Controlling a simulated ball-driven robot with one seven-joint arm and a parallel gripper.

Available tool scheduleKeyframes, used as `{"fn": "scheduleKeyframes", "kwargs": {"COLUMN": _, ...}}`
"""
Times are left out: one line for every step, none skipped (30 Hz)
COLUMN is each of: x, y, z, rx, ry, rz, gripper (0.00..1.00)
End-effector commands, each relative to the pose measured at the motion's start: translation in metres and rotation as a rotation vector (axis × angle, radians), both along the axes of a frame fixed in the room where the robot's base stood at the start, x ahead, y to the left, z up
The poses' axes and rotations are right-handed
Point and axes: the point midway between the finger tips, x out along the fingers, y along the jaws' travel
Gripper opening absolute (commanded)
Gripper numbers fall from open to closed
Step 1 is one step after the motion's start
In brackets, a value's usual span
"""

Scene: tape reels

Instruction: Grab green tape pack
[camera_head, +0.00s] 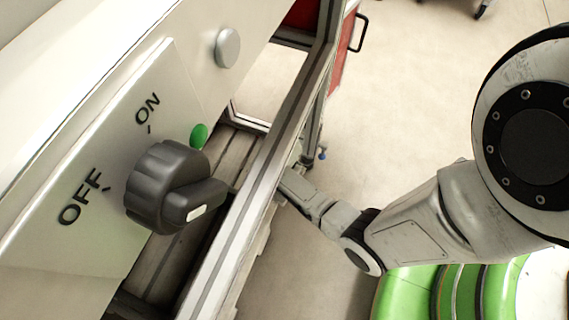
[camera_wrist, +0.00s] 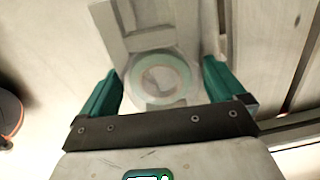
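A pale ring with a washed-out green tint (camera_wrist: 185,76), like a tape reel, shows in the wrist view between my fingers and beyond their tips. It is blurred; I cannot tell how far below the fingers it is. My gripper (camera_wrist: 162,67) has teal fingers spread apart on either side of it, with no contact seen. In the head view my arm reaches from the right to the metal rail, and the fingertips are hidden there. A small green round piece (camera_head: 199,135) shows beside the black knob; I cannot tell whether it is a tape pack or a button.
A pale panel with a black ON/OFF knob (camera_head: 168,190) and a grey round button (camera_head: 228,47) fills the left. A metal rail (camera_head: 262,190) runs diagonally beside my arm. A red cabinet (camera_head: 343,52) stands behind. Open floor (camera_head: 410,100) lies in the upper middle.

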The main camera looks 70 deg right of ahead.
Motion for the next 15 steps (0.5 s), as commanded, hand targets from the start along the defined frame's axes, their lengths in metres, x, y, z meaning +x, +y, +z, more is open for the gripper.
{"fn": "scheduleKeyframes", "kwargs": {"x": 0.0000, "y": 0.0000, "z": 0.0001, "rx": 0.000, "ry": 0.000, "rz": 0.000, "gripper": 0.91}}
{"fn": "scheduleKeyframes", "kwargs": {"x": 0.0000, "y": 0.0000, "z": 0.0001, "rx": 0.000, "ry": 0.000, "rz": 0.000, "gripper": 0.89}}
{"fn": "scheduleKeyframes", "kwargs": {"x": 0.0000, "y": 0.0001, "z": 0.0001, "rx": 0.000, "ry": 0.000, "rz": 0.000, "gripper": 0.85}}
{"fn": "scheduleKeyframes", "kwargs": {"x": 0.0000, "y": 0.0001, "z": 0.0001, "rx": 0.000, "ry": 0.000, "rz": 0.000, "gripper": 0.82}}
{"fn": "scheduleKeyframes", "kwargs": {"x": 0.0000, "y": 0.0001, "z": 0.0001, "rx": 0.000, "ry": 0.000, "rz": 0.000, "gripper": 0.79}}
{"fn": "scheduleKeyframes", "kwargs": {"x": 0.0000, "y": 0.0001, "z": 0.0001, "rx": 0.000, "ry": 0.000, "rz": 0.000, "gripper": 0.75}}
{"fn": "scheduleKeyframes", "kwargs": {"x": 0.0000, "y": 0.0001, "z": 0.0001, "rx": 0.000, "ry": 0.000, "rz": 0.000, "gripper": 0.72}}
{"fn": "scheduleKeyframes", "kwargs": {"x": 0.0000, "y": 0.0001, "z": 0.0001, "rx": 0.000, "ry": 0.000, "rz": 0.000, "gripper": 0.69}}
{"fn": "scheduleKeyframes", "kwargs": {"x": 0.0000, "y": 0.0001, "z": 0.0001, "rx": 0.000, "ry": 0.000, "rz": 0.000, "gripper": 0.66}}
{"fn": "scheduleKeyframes", "kwargs": {"x": 0.0000, "y": 0.0001, "z": 0.0001, "rx": 0.000, "ry": 0.000, "rz": 0.000, "gripper": 0.63}}
{"fn": "scheduleKeyframes", "kwargs": {"x": 0.0000, "y": 0.0001, "z": 0.0001, "rx": 0.000, "ry": 0.000, "rz": 0.000, "gripper": 0.60}}
{"fn": "scheduleKeyframes", "kwargs": {"x": 0.0000, "y": 0.0001, "z": 0.0001, "rx": 0.000, "ry": 0.000, "rz": 0.000, "gripper": 0.56}}
{"fn": "scheduleKeyframes", "kwargs": {"x": 0.0000, "y": 0.0001, "z": 0.0001, "rx": 0.000, "ry": 0.000, "rz": 0.000, "gripper": 0.53}}
{"fn": "scheduleKeyframes", "kwargs": {"x": 0.0001, "y": 0.0000, "z": 0.0003, "rx": 0.000, "ry": 0.000, "rz": 0.000, "gripper": 0.52}}
{"fn": "scheduleKeyframes", "kwargs": {"x": 0.0001, "y": 0.0000, "z": 0.0003, "rx": 0.000, "ry": 0.000, "rz": 0.000, "gripper": 0.52}}
